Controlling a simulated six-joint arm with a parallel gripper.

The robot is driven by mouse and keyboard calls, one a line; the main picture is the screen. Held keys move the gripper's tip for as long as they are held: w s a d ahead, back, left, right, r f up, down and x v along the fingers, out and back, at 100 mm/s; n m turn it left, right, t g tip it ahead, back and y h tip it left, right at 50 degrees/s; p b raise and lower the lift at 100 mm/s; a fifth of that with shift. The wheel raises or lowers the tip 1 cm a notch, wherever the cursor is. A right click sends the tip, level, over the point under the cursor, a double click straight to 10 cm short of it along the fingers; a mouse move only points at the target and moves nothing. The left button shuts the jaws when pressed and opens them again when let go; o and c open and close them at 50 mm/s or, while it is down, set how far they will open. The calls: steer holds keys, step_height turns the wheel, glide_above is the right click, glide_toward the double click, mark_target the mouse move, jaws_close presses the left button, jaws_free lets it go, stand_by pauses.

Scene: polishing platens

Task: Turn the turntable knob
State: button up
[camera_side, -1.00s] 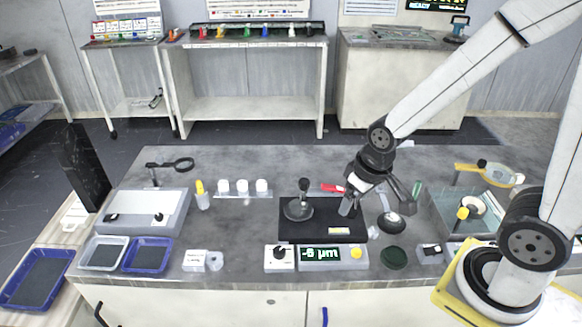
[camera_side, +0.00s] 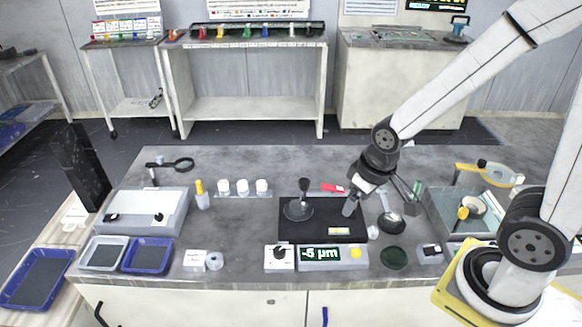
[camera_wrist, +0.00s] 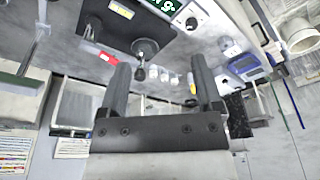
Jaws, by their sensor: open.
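My gripper (camera_side: 382,200) is open and empty above the right end of a black base plate (camera_side: 345,231). Its two separate fingers show in the wrist view (camera_wrist: 160,72), with nothing held between them. Which control is the turntable knob is not clear from the frames. A white box with a black knob (camera_side: 281,253) stands at the front of the bench, left of a display unit (camera_side: 333,266) reading -5 µm. A smaller box with a dark knob (camera_side: 432,250) stands at the front right. My gripper touches none of these.
A small black bowl (camera_side: 391,222) and dark green disc (camera_side: 394,258) lie nearby. A clear-walled tray (camera_side: 440,225) is at the right.

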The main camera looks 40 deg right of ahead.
steer(key=shift+w, duration=0.1)
stand_by(0.5)
steer(key=n+g, duration=0.3)
steer(key=n, duration=1.4)
glide_above(279, 250)
steer(key=f, duration=1.5)
steer(key=shift+s+f, duration=0.2)
steer(key=shift+f, duration=0.05)
steer(key=shift+w+a+f+n, duration=0.1)
steer(key=shift+w+f+n, duration=0.05)
steer(key=shift+f+n, duration=0.35)
steer(key=shift+f, duration=3.8)
